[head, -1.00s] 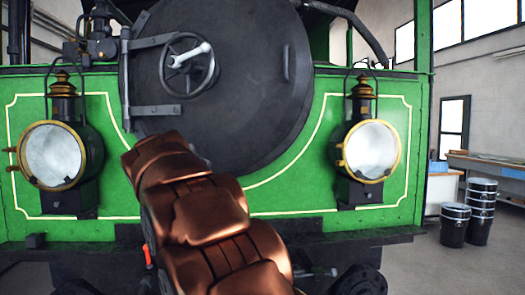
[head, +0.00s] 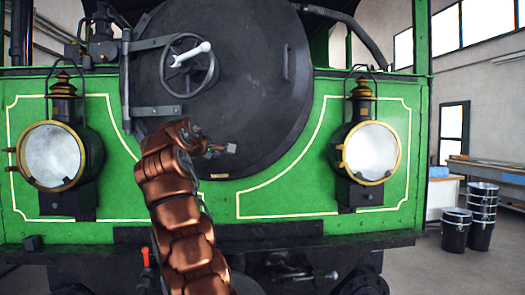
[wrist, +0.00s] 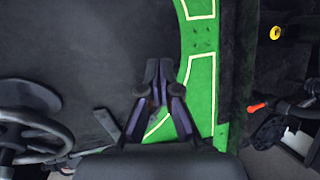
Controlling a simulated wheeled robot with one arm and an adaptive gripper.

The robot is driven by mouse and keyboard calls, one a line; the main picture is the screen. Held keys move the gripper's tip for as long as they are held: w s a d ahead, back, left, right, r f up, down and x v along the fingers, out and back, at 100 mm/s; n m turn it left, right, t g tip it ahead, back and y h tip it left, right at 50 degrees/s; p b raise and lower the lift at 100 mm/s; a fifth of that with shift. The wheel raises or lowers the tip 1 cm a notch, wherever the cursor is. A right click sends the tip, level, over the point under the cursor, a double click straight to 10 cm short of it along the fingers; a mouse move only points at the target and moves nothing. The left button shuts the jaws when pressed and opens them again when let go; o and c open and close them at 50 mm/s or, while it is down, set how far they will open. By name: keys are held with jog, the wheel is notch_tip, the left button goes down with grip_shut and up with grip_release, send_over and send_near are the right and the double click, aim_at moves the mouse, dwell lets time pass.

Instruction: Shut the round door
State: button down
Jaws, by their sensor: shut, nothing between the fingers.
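My gripper (head: 232,148) is shut and empty in front of the door's lower part. In the wrist view, my gripper's fingertips (wrist: 160,65) meet over the dark door surface (wrist: 70,45), with the handwheel (wrist: 35,115) at the left. Contact cannot be told.
Two brass-rimmed lamps stand out from the front, left (head: 52,155) and right (head: 371,152) of the door. A dark buffer beam (head: 220,233) runs below. Black buckets (head: 456,230) stand on the floor at the far right, near a workbench (head: 490,170).

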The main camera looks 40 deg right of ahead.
jog(key=s+d+h, duration=0.2)
jog(key=d, duration=0.1)
jog(key=m+h+b, duration=0.1)
jog(key=m+h, duration=0.1)
send_near(265, 147)
jog(key=shift+g, duration=0.4)
jog(key=p+x, duration=0.6)
jog(key=shift+w+d+r, duration=0.1)
jog(key=shift+r, duration=0.3)
jog(key=shift+w+d+f+n+p, duration=0.2)
jog(key=shift+w+d+n+p, duration=0.1)
jog(key=shift+d, duration=0.15)
